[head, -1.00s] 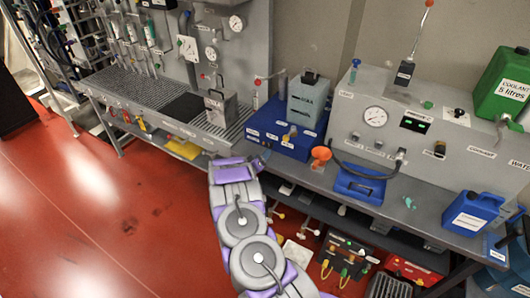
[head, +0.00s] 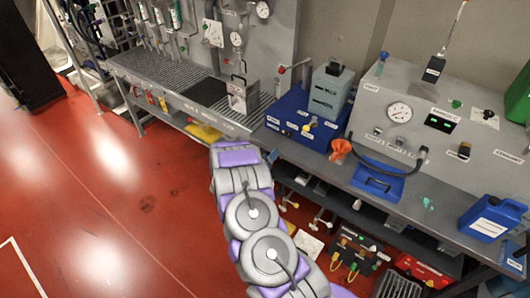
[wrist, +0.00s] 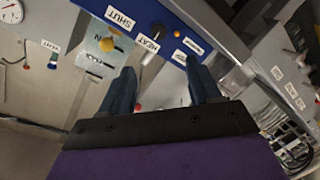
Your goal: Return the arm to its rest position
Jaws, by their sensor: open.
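My arm, grey and purple, reaches from the bottom of the head view toward the bench edge; its far end hides the fingers there. In the wrist view my gripper (wrist: 163,92) is open, its two dark blue fingers apart with nothing between them. Beyond the fingers is a blue panel (wrist: 190,22) with labels such as SHUT and HEAT and a dark knob. In the head view a blue unit (head: 290,125) with a grey-green box (head: 328,95) on top stands on the bench behind the arm's end.
The bench (head: 400,200) carries a gauge console (head: 450,130), an orange funnel (head: 341,149), a blue tray (head: 378,184), a blue jug (head: 491,218) and a grey box (head: 242,95). A lower shelf holds cables and tools. Red floor (head: 110,200) is open at the left.

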